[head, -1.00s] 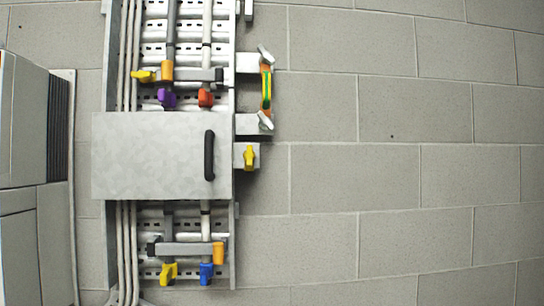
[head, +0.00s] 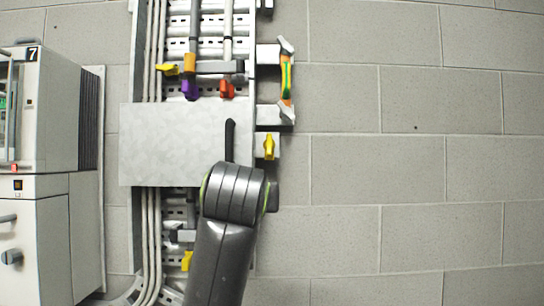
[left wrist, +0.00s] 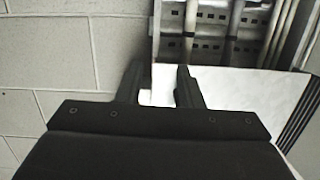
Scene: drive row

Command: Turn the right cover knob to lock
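The knob does not show there. My right gripper is not in view.
Above the cover are a purple knob (head: 190,89), a red knob (head: 227,89) and an orange-green bar (head: 287,80) between grey clamps. Another yellow knob (head: 187,261) is below. A cabinet (head: 40,200) stands at the left. Bare block wall (head: 410,180) fills the right.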

